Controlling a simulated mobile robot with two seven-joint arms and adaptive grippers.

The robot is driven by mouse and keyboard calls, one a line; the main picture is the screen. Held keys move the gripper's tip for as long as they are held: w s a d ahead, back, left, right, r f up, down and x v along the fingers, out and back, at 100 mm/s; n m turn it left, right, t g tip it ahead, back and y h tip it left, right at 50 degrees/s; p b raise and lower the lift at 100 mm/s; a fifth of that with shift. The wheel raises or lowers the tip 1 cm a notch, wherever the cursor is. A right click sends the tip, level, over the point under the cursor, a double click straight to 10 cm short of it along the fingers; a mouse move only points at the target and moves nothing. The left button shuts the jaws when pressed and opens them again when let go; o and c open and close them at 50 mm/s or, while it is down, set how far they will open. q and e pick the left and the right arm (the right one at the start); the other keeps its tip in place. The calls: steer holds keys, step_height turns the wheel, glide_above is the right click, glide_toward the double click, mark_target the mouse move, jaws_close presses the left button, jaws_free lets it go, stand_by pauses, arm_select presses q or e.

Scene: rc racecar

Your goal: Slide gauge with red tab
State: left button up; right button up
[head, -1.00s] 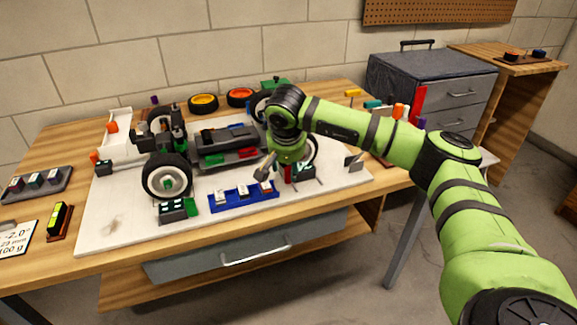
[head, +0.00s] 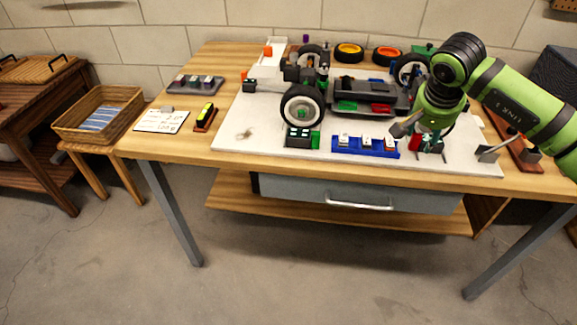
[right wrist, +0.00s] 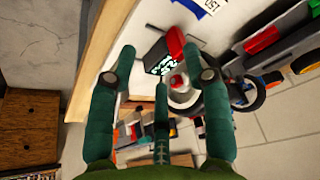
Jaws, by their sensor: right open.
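The gauge (head: 431,146) with its red tab (head: 414,143) stands near the front right of the white board. It has a dark body and a lit display. In the right wrist view the gauge display (right wrist: 160,60) and red tab (right wrist: 175,42) appear between the tips of my open right gripper (right wrist: 160,54). I cannot tell whether the fingers touch it. In the head view my right gripper (head: 420,124) is just above the gauge and partly hides it. My left gripper is not in view.
A blue block tray (head: 365,153) lies left of the gauge, and a gauge with a green tab (head: 300,138) is further left. The car chassis (head: 368,98) stands behind. A metal bracket (head: 488,153) is to the right.

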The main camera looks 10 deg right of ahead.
steer(key=a+y, duration=0.1)
steer(key=a, duration=0.2)
steer(key=a+f+y, duration=0.1)
steer(key=a, duration=0.2)
steer(key=a+y, duration=0.1)
steer(key=a, duration=0.1)
steer(key=shift+a+f, duration=0.25)
steer(key=shift+a, duration=0.15)
steer(key=s+a+m+y, duration=0.2)
steer(key=a+y, duration=0.3)
steer(key=a, duration=0.5)
steer(key=s+a+m+g+y+p, duration=0.1)
steer(key=s+a+m+y, duration=0.1)
steer(key=a+y, duration=0.4)
steer(key=s+a, duration=0.1)
steer(key=a, duration=0.4)
steer(key=shift+m, duration=0.3)
steer(key=shift+a+r, duration=0.1)
steer(key=shift+a, duration=0.1)
